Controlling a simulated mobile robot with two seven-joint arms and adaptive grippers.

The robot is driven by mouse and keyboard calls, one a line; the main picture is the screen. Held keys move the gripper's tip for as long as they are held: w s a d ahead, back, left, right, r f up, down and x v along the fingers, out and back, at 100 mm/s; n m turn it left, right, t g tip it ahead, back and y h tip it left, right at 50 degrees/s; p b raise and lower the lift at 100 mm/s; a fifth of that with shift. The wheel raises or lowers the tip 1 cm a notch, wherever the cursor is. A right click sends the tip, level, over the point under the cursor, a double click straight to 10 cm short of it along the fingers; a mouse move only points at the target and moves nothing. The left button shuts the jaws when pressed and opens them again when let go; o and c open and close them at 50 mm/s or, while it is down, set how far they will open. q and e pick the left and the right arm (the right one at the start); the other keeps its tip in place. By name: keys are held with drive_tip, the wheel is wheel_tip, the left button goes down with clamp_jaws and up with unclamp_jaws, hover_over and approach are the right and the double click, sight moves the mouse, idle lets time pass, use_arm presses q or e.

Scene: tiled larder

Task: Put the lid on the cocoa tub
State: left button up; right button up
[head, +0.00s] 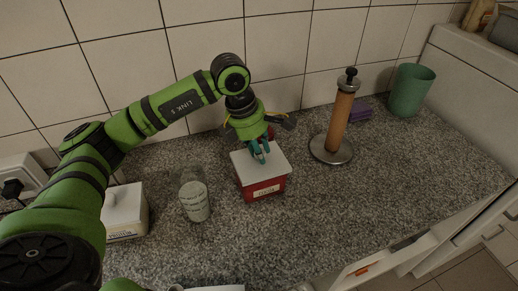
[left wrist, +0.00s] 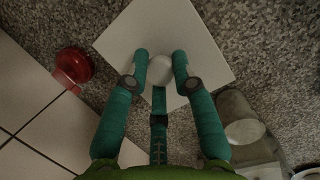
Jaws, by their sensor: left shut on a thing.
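The cocoa tub (head: 264,190) is a red box with a pale label, standing on the counter in the middle of the head view. The white square lid (head: 273,163) lies over its top, roughly lined up with it. I cannot tell whether the lid is fully seated or just above the rim. My left gripper (head: 259,153) comes down from above and is shut on the lid's knob. In the left wrist view the lid (left wrist: 205,45) fills the upper middle, with its round knob (left wrist: 160,70) between the teal fingers. The lid hides the tub there.
A glass jar (head: 195,200) and a white lidded tub (head: 124,212) stand to the left. A red-topped item (left wrist: 70,67) is close behind the tub. The front-right counter is clear.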

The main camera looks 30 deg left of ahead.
use_arm(q)
drive_tip(key=shift+f+b, duration=0.85)
drive_tip(key=shift+b, duration=0.3)
idle(1.7)
drive_tip(key=o, duration=1.6)
drive_tip(key=shift+c, duration=0.2)
drive_tip(key=shift+r, duration=0.1)
drive_tip(key=shift+r+p, duration=2.15)
drive_tip(key=shift+r, duration=1.3)
